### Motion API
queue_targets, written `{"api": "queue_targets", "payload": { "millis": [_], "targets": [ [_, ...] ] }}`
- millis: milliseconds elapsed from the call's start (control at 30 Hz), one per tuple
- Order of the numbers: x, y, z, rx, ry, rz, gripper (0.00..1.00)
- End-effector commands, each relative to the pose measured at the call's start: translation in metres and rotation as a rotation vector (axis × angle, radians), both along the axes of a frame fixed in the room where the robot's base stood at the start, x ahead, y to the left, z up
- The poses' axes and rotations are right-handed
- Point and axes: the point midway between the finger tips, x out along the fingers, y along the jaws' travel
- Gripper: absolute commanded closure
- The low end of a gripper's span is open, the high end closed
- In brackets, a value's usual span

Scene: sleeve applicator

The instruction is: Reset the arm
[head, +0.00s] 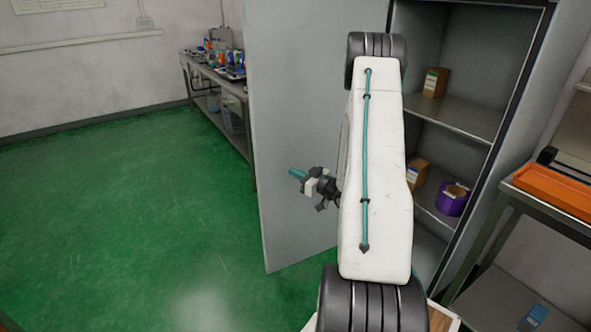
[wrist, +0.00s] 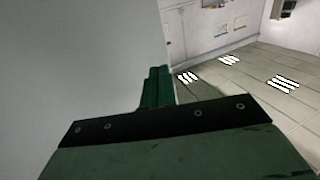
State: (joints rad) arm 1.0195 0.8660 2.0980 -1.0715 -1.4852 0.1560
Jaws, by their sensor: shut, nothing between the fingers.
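My gripper (head: 297,173) shows in the head view just left of my white arm link, in front of the open grey cabinet door (head: 290,110). Its teal fingers point left and hold nothing. In the wrist view my gripper's green fingers (wrist: 157,88) are together, with the pale door surface (wrist: 80,60) filling the left side. The gap between the gripper and the door cannot be judged exactly. My arm link hides part of the door and the cabinet.
The open cabinet (head: 455,75) holds small boxes (head: 435,82) and a purple roll (head: 453,199). A metal table with an orange item (head: 555,188) stands at right. A cluttered workbench (head: 215,75) stands behind the door. The green floor (head: 120,220) at left is clear.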

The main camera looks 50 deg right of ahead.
Motion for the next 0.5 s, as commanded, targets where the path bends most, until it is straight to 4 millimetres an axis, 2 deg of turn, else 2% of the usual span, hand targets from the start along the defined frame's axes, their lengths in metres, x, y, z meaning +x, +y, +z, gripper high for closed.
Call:
{"api": "queue_targets", "payload": {
  "millis": [33, 200, 400, 500],
  "targets": [
    [-0.013, 0.004, 0.0, 0.002, 0.002, -0.004, 1.0],
    [-0.05, 0.017, 0.0, 0.003, 0.002, -0.005, 1.0],
    [-0.078, 0.029, 0.0, 0.001, 0.001, -0.005, 1.0],
    [-0.085, 0.032, 0.0, 0.0, 0.001, -0.003, 1.0]
  ]
}}
